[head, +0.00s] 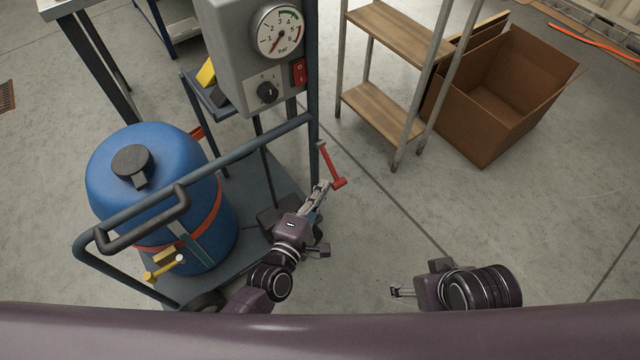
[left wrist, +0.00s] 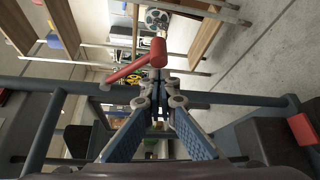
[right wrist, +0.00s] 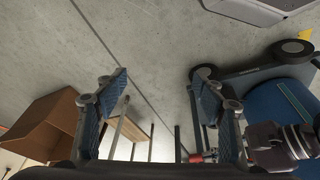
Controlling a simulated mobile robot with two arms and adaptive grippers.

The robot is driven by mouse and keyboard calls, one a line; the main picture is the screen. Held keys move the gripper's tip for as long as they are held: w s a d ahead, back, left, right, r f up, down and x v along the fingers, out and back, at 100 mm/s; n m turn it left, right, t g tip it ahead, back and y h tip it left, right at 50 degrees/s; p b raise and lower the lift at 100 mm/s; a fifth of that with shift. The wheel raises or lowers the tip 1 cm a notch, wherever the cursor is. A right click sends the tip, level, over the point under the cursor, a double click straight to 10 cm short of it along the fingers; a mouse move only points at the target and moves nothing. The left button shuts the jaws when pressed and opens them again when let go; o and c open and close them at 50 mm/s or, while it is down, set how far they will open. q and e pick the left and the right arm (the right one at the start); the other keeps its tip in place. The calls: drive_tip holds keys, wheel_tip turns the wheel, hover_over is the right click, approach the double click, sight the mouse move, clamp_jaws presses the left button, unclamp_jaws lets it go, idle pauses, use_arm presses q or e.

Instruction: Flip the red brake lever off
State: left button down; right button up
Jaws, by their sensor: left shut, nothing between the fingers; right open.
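The red brake lever (head: 331,167) is on the frame of the blue-grey cart, beside its upright post. Its crank-like shape runs down and to the right. My left gripper (head: 322,188) is shut and empty, with its fingertips just beside the lever's lower end. In the left wrist view the lever (left wrist: 138,66) lies just beyond the closed fingertips (left wrist: 158,88); I cannot tell whether they touch. My right gripper (head: 396,291) is open and empty, well away from the lever, low over the floor. Its spread fingers (right wrist: 160,88) show in the right wrist view.
The cart carries a blue tank (head: 110,190) and a grey control box (head: 228,55) with a gauge and red switch. Its handrail (head: 245,152) passes near my left arm. A wooden-shelf rack (head: 385,115) and open cardboard box (head: 500,105) stand beyond.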

use_arm(q)
drive_tip(key=shift+n+g, duration=0.3)
drive_tip(key=shift+s+d+r+p, duration=0.35)
drive_tip(key=shift+r+p, duration=0.3)
drive_tip(key=shift+p, duration=0.2)
drive_tip(key=shift+s+d+r+p, duration=0.25)
drive_tip(key=shift+s+r+p, duration=0.15)
drive_tip(key=shift+r+p, duration=0.35)
drive_tip(key=shift+s+d+r+p, duration=0.35)
drive_tip(key=shift+r+p, duration=0.15)
drive_tip(key=shift+p, duration=0.45)
use_arm(e)
wheel_tip(320, 180, down, 13)
drive_tip(key=shift+w+a+g, duration=0.2)
drive_tip(key=shift+w+g, duration=0.2)
drive_tip(key=shift+w, duration=0.05)
use_arm(q)
drive_tip(key=shift+a+f, duration=0.1)
use_arm(e)
drive_tip(key=shift+s, duration=0.1)
